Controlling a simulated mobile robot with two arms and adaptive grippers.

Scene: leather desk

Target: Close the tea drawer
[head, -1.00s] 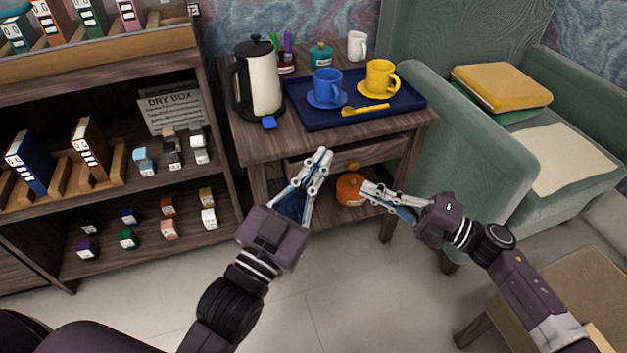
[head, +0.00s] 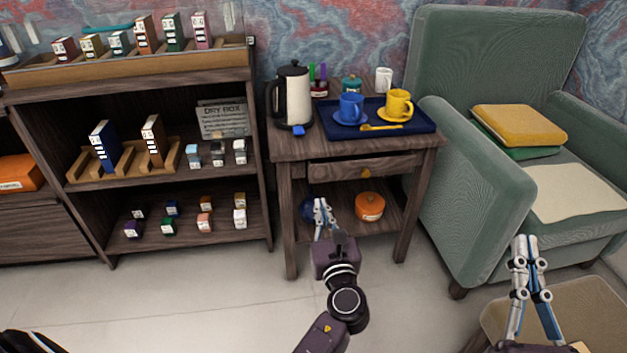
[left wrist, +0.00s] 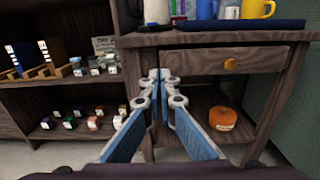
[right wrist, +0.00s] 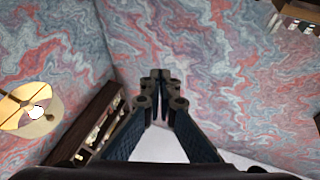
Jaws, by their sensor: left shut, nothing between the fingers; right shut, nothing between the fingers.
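The tea drawer (head: 335,170) is set under the top of the small wooden side table (head: 290,150) and has a round yellow knob (head: 366,174). In the left wrist view the drawer front (left wrist: 195,62) looks flush or nearly flush with the table frame; a small gap cannot be ruled out. My left gripper (head: 319,203) is shut and empty, in front of the table and below the drawer's left part, apart from the knob. My right gripper (head: 525,240) is shut and empty, raised at the right in front of the armchair, away from the drawer.
A blue tray (head: 430,128) with two cups and a kettle (head: 293,95) stand on the table. An orange round container (head: 370,206) sits on its lower shelf. A green armchair (head: 470,190) stands close at right, a bookcase (head: 258,180) at left.

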